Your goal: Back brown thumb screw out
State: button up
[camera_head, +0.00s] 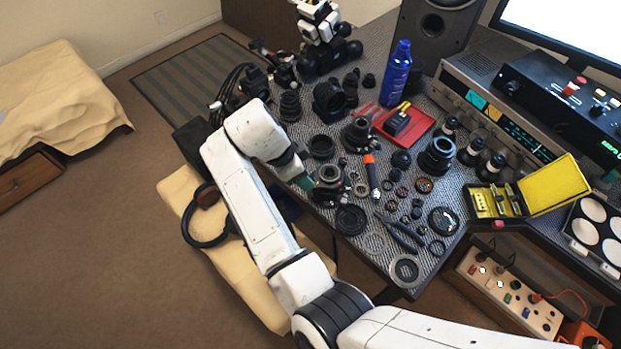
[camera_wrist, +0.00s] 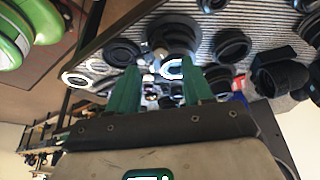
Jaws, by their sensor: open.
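My gripper (camera_head: 306,182) is at the left edge of the cluttered table, close beside a dark lens assembly (camera_head: 330,174) with a pale ring on top. In the wrist view my gripper's two green fingers (camera_wrist: 159,70) are spread apart, with a gap between them. Small pale and dark parts show through that gap, and nothing is clearly held. A dark round lens part (camera_wrist: 175,32) is beyond the fingertips. I cannot make out the brown thumb screw for certain in either view; it may be too small or hidden by the fingers.
Several lens barrels and rings crowd the table around my gripper. An orange-tipped tool (camera_head: 371,172) lies just to the right. A red tray (camera_head: 420,124), a blue spray can (camera_head: 396,75) and a yellow case (camera_head: 553,188) stand farther right. Floor (camera_head: 130,230) is clear at left.

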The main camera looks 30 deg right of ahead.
jog(key=x, duration=0.6)
grip_shut()
dwell(0.4)
